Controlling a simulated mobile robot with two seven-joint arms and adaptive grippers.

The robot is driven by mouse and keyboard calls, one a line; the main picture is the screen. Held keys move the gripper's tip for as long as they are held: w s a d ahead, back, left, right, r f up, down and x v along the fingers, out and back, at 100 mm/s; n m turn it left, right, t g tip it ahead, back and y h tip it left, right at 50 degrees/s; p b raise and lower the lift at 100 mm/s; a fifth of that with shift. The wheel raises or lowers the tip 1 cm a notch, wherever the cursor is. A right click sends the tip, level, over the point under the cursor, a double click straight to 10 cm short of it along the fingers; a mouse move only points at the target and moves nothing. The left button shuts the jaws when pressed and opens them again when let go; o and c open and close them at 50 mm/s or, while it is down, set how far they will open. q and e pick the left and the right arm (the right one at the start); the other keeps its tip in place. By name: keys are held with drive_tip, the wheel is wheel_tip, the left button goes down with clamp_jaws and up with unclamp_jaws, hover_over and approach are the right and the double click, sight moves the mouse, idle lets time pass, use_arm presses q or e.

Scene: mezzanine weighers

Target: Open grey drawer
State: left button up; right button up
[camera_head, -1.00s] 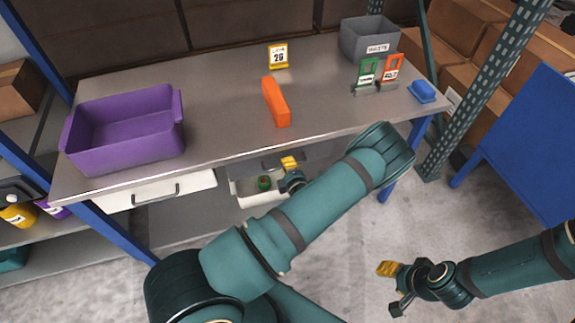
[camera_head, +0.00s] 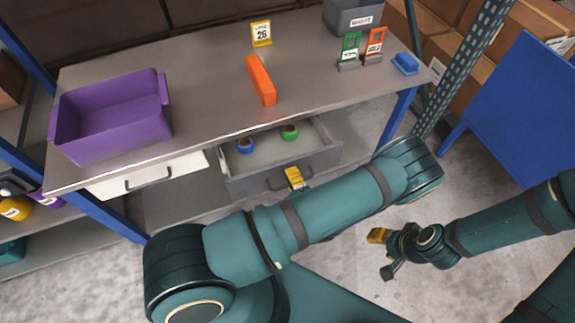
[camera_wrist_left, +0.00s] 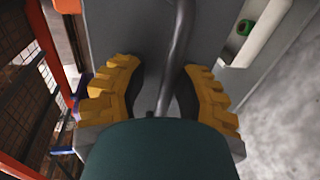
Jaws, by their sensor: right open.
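The grey drawer (camera_head: 330,157) under the table stands pulled out, its inside showing. A blue round item (camera_head: 246,145) and a green one (camera_head: 290,131) lie in it. My left gripper (camera_head: 295,178) is at the middle of the drawer front, at its handle. In the left wrist view the handle (camera_wrist_left: 178,45) runs between the two yellow fingers, which stand apart with gaps on both sides of the bar; the drawer's grey front (camera_wrist_left: 130,25) lies behind. My right gripper (camera_head: 381,254) is open and empty over the floor, right of the drawer.
On the table (camera_head: 205,95) stand a purple bin (camera_head: 110,130), an orange block (camera_head: 262,80), a yellow tag (camera_head: 261,34), two sign holders and a grey bin (camera_head: 352,18). A white drawer (camera_head: 150,175) is at left. A blue panel (camera_head: 520,110) stands at right.

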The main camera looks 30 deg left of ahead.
use_arm(q)
drive_tip(key=shift+a, duration=0.1)
drive_tip(key=v, duration=1.2)
drive_tip(key=shift+w+f, duration=0.1)
